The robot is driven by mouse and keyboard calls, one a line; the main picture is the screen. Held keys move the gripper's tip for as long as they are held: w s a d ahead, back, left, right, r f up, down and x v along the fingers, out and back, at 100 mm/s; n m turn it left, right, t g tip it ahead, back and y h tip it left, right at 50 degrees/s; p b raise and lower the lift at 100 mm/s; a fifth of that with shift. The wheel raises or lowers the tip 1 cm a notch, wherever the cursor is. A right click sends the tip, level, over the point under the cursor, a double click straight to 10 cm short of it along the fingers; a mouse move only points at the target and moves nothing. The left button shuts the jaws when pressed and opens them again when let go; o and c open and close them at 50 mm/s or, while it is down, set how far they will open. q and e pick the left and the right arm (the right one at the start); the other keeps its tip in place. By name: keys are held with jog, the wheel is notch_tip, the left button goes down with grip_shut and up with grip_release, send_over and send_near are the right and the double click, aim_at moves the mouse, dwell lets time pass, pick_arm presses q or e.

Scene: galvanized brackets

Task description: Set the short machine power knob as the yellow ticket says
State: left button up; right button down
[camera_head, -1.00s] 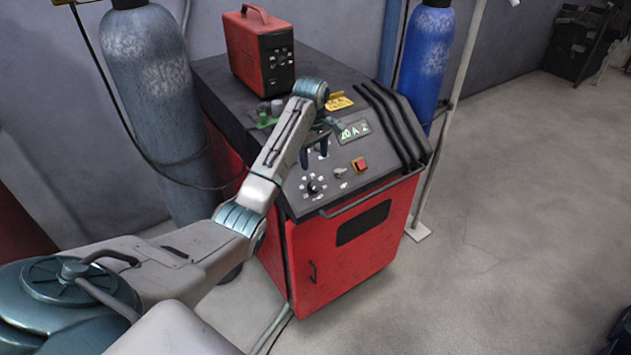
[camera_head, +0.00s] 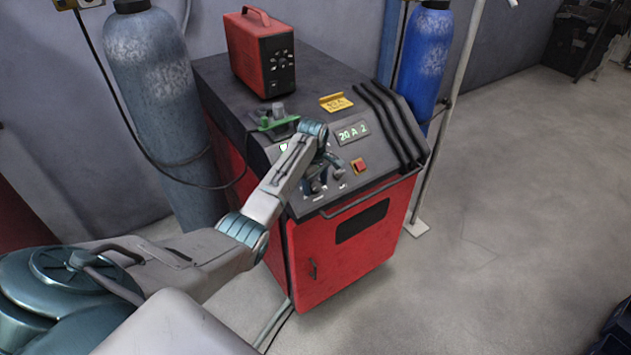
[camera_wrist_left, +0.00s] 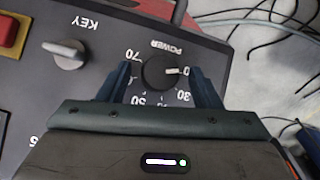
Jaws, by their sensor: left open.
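The black round power knob (camera_wrist_left: 158,72) sits on the sloped panel under the label POWER in the left wrist view. Its white pointer mark faces right, towards a number partly covered by a finger; 30, 50 and 70 show on the dial. My left gripper (camera_wrist_left: 160,86) is open, with one finger on each side of the knob; I cannot tell whether they touch it. In the head view my left gripper (camera_head: 318,184) hides the knob. The yellow ticket (camera_head: 337,102) lies on the machine's top; its writing is too small to read surely.
The red machine (camera_head: 318,262) has a lit display (camera_head: 352,131) reading about 20 A 2. The grey KEY switch (camera_wrist_left: 66,54) and red button (camera_wrist_left: 10,32) are beside the knob.

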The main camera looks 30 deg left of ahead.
pick_arm(q)
jog(key=c, duration=1)
